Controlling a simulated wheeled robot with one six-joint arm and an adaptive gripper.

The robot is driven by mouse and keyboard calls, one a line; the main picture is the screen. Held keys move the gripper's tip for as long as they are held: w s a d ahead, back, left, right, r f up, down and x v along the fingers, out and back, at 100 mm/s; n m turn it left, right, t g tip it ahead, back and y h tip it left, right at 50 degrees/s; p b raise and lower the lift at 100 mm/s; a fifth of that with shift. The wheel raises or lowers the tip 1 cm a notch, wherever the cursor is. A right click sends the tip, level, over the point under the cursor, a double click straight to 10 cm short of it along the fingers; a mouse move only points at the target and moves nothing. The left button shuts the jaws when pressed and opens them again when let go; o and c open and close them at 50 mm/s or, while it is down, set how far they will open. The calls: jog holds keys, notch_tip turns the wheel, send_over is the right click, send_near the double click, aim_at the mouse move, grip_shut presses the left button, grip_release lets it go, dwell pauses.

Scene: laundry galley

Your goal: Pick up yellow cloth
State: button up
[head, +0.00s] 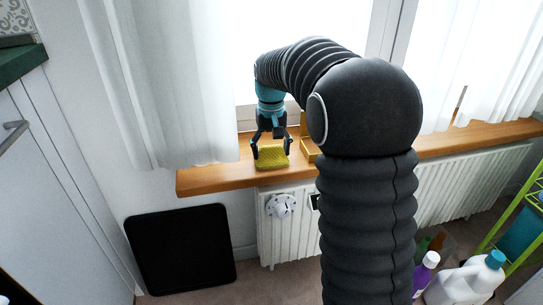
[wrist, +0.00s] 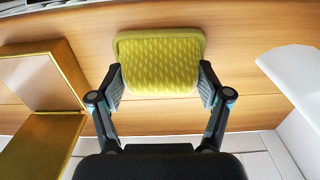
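The yellow cloth (head: 272,157) is a small textured pad with rounded corners, lying on the wooden window sill (head: 215,178) near its left end. My gripper (head: 271,151) is over the sill at the cloth, pointing down. In the wrist view the cloth (wrist: 158,62) lies at the top middle, and my gripper (wrist: 160,85) has its two fingers apart, one at each side of the cloth's near part. I cannot tell whether the fingers touch its edges.
A yellow-brown box-like thing (wrist: 42,78) stands on the sill beside the cloth. White curtains (head: 170,90) hang close on the left. A radiator (head: 470,185) is below the sill. A black panel (head: 182,248) leans below left. Bottles (head: 468,280) stand at lower right.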

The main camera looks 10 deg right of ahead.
aim_at(274, 146)
jog(key=c, duration=0.4)
jog(key=shift+r, duration=0.55)
jog(key=r, duration=0.2)
jog(key=r+p, duration=0.1)
jog(key=shift+s+d+r, duration=0.2)
jog(key=shift+d+r, duration=0.15)
jog(key=s+d+r+p, duration=0.1)
jog(key=s+d+r, duration=0.5)
jog(key=d, duration=0.2)
jog(key=shift+s+d, duration=0.3)
jog(key=shift+d, duration=0.05)
jog(key=shift+r, duration=0.1)
